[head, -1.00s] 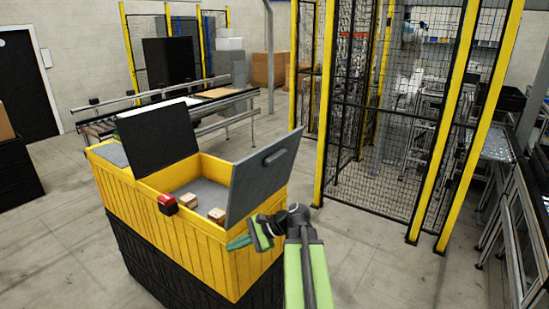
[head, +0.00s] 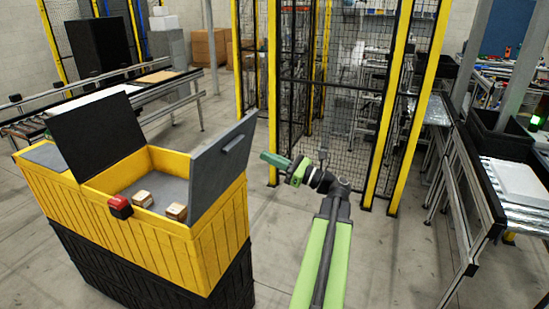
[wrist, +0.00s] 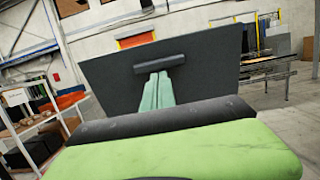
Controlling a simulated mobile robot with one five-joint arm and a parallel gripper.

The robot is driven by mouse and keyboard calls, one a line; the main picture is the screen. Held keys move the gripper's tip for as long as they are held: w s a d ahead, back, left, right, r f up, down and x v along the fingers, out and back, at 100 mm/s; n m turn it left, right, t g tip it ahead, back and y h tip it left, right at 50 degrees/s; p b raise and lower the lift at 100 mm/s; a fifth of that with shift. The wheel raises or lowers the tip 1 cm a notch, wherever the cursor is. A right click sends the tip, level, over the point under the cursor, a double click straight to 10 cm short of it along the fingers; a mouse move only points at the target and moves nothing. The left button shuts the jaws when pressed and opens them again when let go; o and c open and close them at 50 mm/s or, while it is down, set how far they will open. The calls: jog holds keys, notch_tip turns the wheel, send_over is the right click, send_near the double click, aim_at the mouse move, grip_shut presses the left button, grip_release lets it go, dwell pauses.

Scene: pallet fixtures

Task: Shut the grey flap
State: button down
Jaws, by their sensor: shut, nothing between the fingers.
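The grey flap (head: 222,165) stands raised, tilted outward, at the right end of a yellow crate (head: 150,239) in the head view. A darker grey handle bar (head: 234,143) is on its outer face. In the wrist view the flap (wrist: 205,80) fills the middle, with its handle (wrist: 160,63) just beyond the fingertips. My gripper (head: 268,158) is shut and empty, to the right of the flap in the head view, with a visible gap between. The green fingers also show in the wrist view (wrist: 158,80), pointing at the flap; contact there cannot be told.
A black flap (head: 97,134) stands open over the crate's middle. Two small boxes (head: 176,211) lie inside, and a red-and-black block (head: 120,206) sits on the front rim. A mesh fence (head: 335,125) stands behind my arm. Floor right of the crate is clear.

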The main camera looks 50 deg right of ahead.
aim_at(238, 143)
jog(key=p+x, duration=0.1)
jog(key=x, duration=0.7)
jog(key=shift+w+r+p, duration=0.1)
jog(key=shift+w+p, duration=0.2)
jog(key=shift+p, duration=0.05)
jog(key=shift+a, duration=0.1)
